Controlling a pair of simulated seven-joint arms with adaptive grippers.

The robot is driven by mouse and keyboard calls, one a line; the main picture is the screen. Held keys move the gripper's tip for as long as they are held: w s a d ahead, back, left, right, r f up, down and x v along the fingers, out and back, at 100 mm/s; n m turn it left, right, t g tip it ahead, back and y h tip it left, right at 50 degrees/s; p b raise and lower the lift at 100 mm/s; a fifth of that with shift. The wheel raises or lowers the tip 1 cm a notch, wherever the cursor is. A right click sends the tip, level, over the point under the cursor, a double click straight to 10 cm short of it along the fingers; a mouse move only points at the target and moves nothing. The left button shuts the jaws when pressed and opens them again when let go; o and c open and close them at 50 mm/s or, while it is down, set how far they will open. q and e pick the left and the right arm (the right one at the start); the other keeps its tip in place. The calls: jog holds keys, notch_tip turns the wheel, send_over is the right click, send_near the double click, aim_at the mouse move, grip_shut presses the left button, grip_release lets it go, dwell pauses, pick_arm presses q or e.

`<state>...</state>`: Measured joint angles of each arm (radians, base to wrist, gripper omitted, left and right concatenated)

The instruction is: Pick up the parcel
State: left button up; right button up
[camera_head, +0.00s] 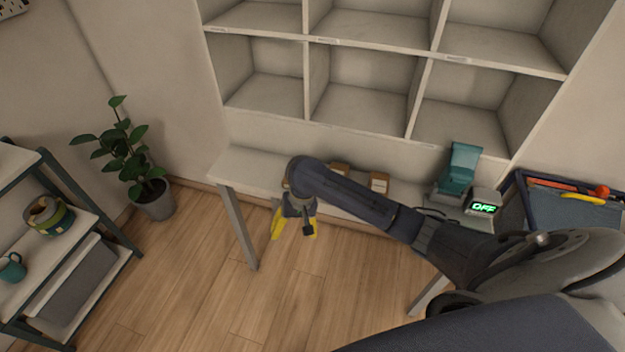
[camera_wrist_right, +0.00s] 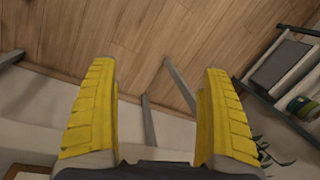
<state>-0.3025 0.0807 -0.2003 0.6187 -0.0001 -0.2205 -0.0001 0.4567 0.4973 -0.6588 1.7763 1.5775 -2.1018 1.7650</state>
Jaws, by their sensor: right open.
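Two small brown boxes that look like parcels stand on the narrow white table below the shelves. I cannot tell which is the task's parcel. My right gripper (camera_head: 296,230) has yellow fingers and hangs in front of the table, left of both boxes. It is open and empty; its fingers are wide apart in the right wrist view (camera_wrist_right: 158,80). A brown patch (camera_wrist_right: 28,172) at that view's lower left may be a box. My left gripper is out of view.
The white table (camera_head: 240,163) has bare room at its left end. Empty cubby shelves (camera_head: 360,108) rise behind it. A teal device (camera_head: 460,168) and a display reading OFF (camera_head: 484,207) stand at its right. A potted plant (camera_head: 152,195) and a cart (camera_head: 95,262) are left.

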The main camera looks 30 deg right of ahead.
jog(key=w+d+r+m+t+h, duration=0.1)
jog(key=d+r+m+t+h, duration=0.15)
jog(key=d+r, duration=0.65)
jog(key=w+d+r+m+t+h, duration=0.1)
jog(key=w+d+r+m+h, duration=0.3)
jog(key=r, duration=0.9)
jog(key=shift+n+y, duration=0.45)
jog(key=shift+n, duration=0.1)
jog(key=shift+s+d+f, duration=0.15)
jog(key=shift+d+f, duration=0.2)
jog(key=shift+f, duration=0.4)
jog(key=shift+s+d+f, duration=0.15)
jog(key=shift+d+f, duration=0.15)
jog(key=shift+f, duration=0.4)
jog(key=shift+s+d+f, duration=0.15)
jog(key=shift+d+f, duration=0.2)
jog(key=shift+f, duration=0.4)
jog(key=shift+w+f, duration=0.25)
jog(key=shift+f, duration=0.3)
jog(key=shift+x, duration=5.6)
jog(key=shift+s+d, duration=0.1)
jog(key=shift+c, duration=0.3)
jog(key=c, duration=1.2)
jog(key=shift+r, duration=0.15)
